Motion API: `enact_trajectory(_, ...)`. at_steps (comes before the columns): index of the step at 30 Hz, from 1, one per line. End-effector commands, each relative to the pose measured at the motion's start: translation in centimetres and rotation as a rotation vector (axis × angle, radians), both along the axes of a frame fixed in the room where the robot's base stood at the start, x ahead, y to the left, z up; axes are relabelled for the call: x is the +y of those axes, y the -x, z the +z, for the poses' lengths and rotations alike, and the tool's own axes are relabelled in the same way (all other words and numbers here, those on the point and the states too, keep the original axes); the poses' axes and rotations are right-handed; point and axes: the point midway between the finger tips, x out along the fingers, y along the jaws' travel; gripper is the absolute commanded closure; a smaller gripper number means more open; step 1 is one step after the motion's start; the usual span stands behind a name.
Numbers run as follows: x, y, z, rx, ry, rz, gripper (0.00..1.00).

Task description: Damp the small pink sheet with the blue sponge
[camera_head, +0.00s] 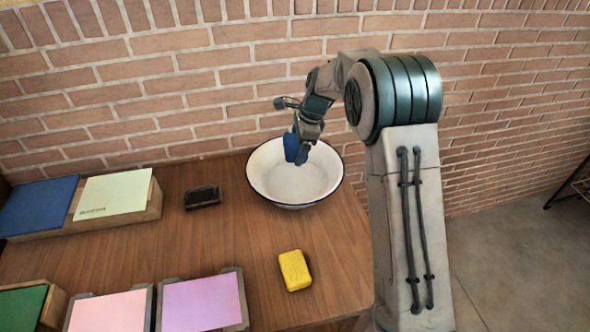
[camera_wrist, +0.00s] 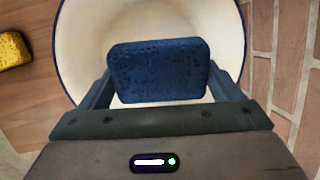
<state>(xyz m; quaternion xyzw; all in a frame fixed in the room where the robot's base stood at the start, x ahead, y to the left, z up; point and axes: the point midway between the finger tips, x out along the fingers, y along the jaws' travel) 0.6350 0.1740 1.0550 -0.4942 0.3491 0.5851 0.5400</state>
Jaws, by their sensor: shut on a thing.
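My gripper (camera_head: 301,152) is shut on the blue sponge (camera_head: 291,146) and holds it over the white bowl (camera_head: 265,180). In the wrist view the blue sponge (camera_wrist: 158,70) sits between my two fingers, its pitted face toward the camera, with the bowl (camera_wrist: 80,30) beyond it. Whether the sponge touches the bowl I cannot tell. A pink sheet (camera_head: 108,312) lies on a grey holder at the front left of the table, partly cut off by the picture's lower edge. My gripper is well away from it, behind and to the right.
A yellow sponge (camera_head: 295,270) lies in front of the bowl. A purple sheet (camera_head: 202,304) is right of the pink one, a green one (camera_head: 20,309) left. Blue (camera_head: 37,205) and pale green (camera_head: 112,194) sheets lie behind. A dark block (camera_head: 202,197) stands near the bowl. The brick wall is close behind.

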Motion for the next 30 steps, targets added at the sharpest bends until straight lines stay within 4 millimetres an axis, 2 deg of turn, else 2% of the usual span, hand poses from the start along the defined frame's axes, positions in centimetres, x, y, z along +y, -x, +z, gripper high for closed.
enact_trajectory(5,0.0,0.0,0.6,-0.001,0.0,0.0,0.33)
enact_trajectory(16,0.0,0.0,4.1,-0.001,0.0,0.0,0.33)
enact_trajectory(30,0.0,0.0,4.0,0.0,0.0,0.0,0.33)
